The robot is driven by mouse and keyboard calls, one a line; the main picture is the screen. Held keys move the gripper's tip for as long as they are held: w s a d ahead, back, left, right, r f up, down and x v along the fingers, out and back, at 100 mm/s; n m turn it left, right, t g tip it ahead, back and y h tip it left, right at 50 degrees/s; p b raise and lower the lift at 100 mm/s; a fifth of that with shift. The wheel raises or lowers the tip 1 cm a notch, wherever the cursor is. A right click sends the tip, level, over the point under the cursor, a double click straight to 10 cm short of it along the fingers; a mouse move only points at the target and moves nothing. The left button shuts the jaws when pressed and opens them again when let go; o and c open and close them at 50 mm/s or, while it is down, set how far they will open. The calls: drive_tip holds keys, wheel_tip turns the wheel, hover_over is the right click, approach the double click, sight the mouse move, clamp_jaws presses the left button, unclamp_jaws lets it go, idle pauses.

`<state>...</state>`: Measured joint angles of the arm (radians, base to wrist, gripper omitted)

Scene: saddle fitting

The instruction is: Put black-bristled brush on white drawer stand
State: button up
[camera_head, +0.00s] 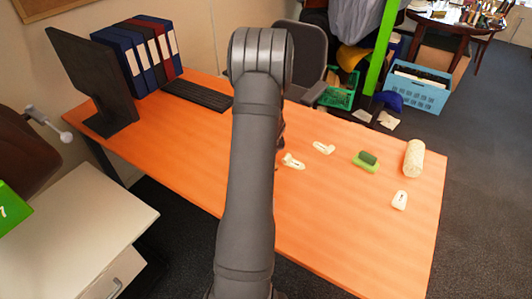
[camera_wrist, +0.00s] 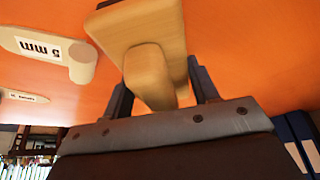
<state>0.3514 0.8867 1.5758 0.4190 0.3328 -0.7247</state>
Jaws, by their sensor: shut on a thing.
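In the wrist view my gripper (camera_wrist: 160,76) is shut on a pale wooden thing (camera_wrist: 138,24), with a finger on each side of its rounded grip. I take it to be the brush; no black bristles show from this side. It is above or against the orange desk; I cannot tell which. In the head view my arm hides the gripper and the brush.
The orange desk (camera_head: 330,225) holds several small cream labelled pieces (camera_head: 399,200), a green block (camera_head: 366,162) and a cream roll (camera_head: 414,158) on the right. A monitor (camera_head: 92,80), binders (camera_head: 150,50) and a keyboard (camera_head: 196,95) stand left. A gap separates desk and stand.

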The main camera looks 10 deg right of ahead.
drive_tip(key=o, duration=1.1)
drive_tip(key=shift+f, duration=0.1)
drive_tip(key=shift+c, duration=0.2)
drive_tip(key=v, duration=1.1)
drive_tip(key=shift+r, duration=0.35)
drive_tip(key=o, duration=0.5)
drive_tip(key=shift+s+r, duration=0.2)
drive_tip(key=shift+r, duration=0.1)
